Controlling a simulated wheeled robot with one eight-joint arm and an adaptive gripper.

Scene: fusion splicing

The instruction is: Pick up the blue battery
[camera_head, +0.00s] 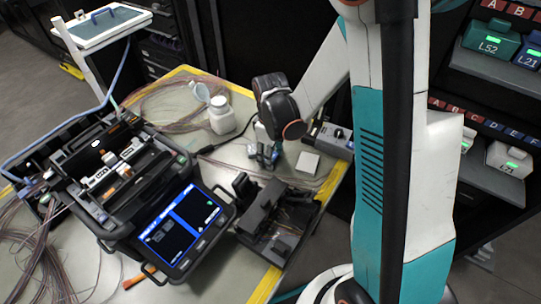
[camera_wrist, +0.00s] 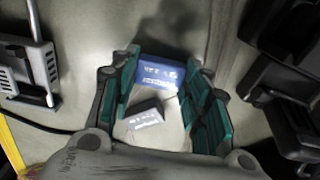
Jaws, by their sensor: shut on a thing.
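The blue battery (camera_wrist: 160,76) is between the far ends of my gripper's two teal-padded fingers in the wrist view. It has white print on its face. My gripper (camera_wrist: 162,84) is shut on it. A pale grey block with print (camera_wrist: 145,115) also shows between the fingers, nearer the palm; I cannot tell whether it touches the battery. In the head view my gripper (camera_head: 265,156) points down over the table, right of the white bottle. The battery is mostly hidden by the fingers there.
A fusion splicer (camera_head: 125,185) with a lit screen stands on the left of the table (camera_head: 222,262). A white bottle (camera_head: 221,116), a black tool (camera_head: 268,217), a small white block (camera_head: 308,163) and a grey device (camera_head: 330,138) are around my gripper. Shelves with labelled boxes stand right.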

